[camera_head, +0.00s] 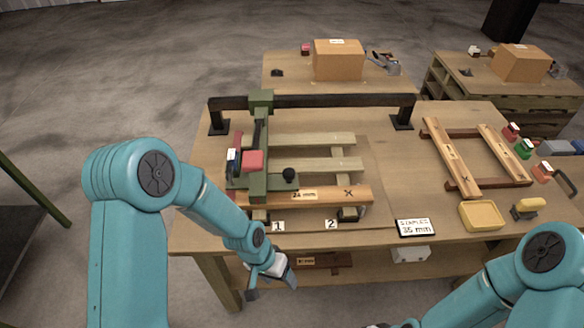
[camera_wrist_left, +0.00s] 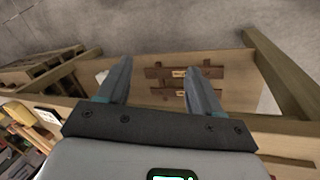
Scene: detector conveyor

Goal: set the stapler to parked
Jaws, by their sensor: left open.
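The stapler (camera_head: 257,150) appears to be the green carriage and arm hanging from a black overhead rail (camera_head: 335,101), near the rail's left end. It carries a red block (camera_head: 252,161), and a black knob (camera_head: 289,174) shows to its right. It stands over a wooden pallet (camera_head: 320,138) on the workbench. My left gripper (camera_head: 272,287) is open and empty, low in front of the bench's front edge and well below the stapler. Its parted fingers (camera_wrist_left: 160,88) show in the left wrist view with nothing between them. My right arm enters at the lower right; its gripper is out of frame.
Marks "1" (camera_head: 278,226) and "2" (camera_head: 331,224) and a "STAPLES 35 mm" sign (camera_head: 415,228) line the front edge. A yellow tray (camera_head: 481,216) and a wooden frame (camera_head: 447,157) lie to the right. The lower shelf (camera_wrist_left: 220,96) holds brown wooden pieces (camera_wrist_left: 184,74).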

